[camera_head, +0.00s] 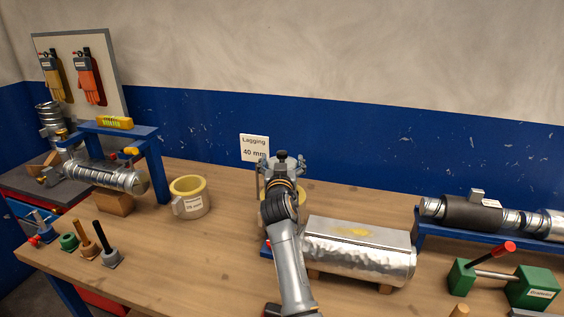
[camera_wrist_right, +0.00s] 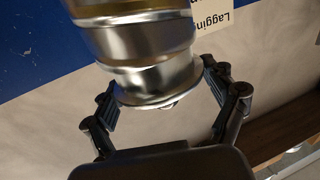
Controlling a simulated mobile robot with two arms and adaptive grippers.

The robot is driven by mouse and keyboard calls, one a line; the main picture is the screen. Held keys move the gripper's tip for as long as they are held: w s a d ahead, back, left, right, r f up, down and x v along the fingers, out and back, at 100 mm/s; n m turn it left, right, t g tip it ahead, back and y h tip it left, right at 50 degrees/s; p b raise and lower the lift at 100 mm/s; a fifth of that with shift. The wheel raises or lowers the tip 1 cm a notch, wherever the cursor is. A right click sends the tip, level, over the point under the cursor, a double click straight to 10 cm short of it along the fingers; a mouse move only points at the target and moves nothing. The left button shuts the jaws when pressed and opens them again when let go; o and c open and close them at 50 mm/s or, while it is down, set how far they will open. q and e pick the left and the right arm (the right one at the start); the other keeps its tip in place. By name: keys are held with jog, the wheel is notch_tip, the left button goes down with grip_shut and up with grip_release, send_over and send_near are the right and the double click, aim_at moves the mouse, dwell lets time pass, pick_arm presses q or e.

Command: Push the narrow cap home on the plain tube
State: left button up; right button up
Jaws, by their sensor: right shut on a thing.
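My right gripper (camera_head: 282,163) is at mid-table in the head view, in front of the lagging sign. In the right wrist view my right gripper (camera_wrist_right: 166,92) has its fingers on either side of the rim of a shiny, stepped metal piece (camera_wrist_right: 145,55), which looks like the narrow cap. It reaches away from the fingers and out of the picture. I cannot tell whether the plain tube is part of what shows there. In the head view my arm and gripper hide this piece. My left gripper is not in view.
A lagging sign (camera_head: 254,147) stands behind my gripper. A labelled pot (camera_head: 190,197) is to the left, and a dented metal-covered block (camera_head: 358,250) is right of my arm. Ducts lie on blue stands at left (camera_head: 154,170) and right (camera_head: 470,243).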

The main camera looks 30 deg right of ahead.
aim_at(282, 152)
jog(key=shift+f, duration=0.35)
jog(key=shift+f+b, duration=0.35)
jog(key=shift+b, duration=0.15)
jog(key=shift+f+b, duration=0.55)
jog(key=shift+f, duration=0.1)
jog(key=o, duration=1.1)
notch_tip(282, 152, up, 10)
jog(key=shift+r, duration=0.1)
